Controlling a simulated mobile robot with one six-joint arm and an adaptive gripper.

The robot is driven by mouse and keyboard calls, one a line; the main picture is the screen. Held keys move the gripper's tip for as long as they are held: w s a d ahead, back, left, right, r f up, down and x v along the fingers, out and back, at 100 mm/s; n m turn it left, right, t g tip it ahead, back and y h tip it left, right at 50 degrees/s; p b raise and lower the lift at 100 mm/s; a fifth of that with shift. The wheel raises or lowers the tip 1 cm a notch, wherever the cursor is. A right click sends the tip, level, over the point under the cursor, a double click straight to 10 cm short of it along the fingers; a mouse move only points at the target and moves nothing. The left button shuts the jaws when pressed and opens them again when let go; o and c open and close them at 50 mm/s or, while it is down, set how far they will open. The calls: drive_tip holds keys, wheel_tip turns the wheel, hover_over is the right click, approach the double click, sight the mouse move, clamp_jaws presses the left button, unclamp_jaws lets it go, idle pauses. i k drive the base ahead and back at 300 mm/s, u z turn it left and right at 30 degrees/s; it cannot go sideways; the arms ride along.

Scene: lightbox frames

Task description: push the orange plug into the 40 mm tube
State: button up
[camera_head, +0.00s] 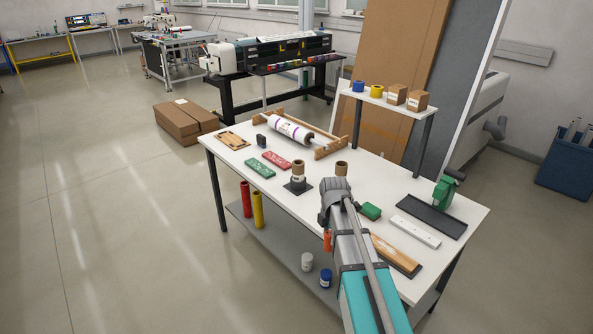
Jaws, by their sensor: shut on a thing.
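A brown cardboard tube (299,167) stands upright in a dark stand with a square base on the white table. A second brown tube (341,168) shows just beyond my wrist. I cannot tell which one is the 40 mm tube. My gripper (332,192) is over the front middle of the table, right of the stand. My own arm hides most of it, its fingertips and what it is shut on. I cannot make out the orange plug on the tabletop. An orange piece (327,240) shows left of my arm, below the table's front edge.
Green (259,169) and red (276,159) trays lie left of the stand. A roller in a wooden frame (291,131) is behind. A green block (371,211), white bar (415,232) and green tool on a black mat (436,216) are right. A small shelf (388,103) stands behind.

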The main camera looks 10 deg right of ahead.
sight(298, 174)
drive_tip(key=z, duration=0.1)
drive_tip(key=i, duration=1)
drive_tip(key=u, duration=0.1)
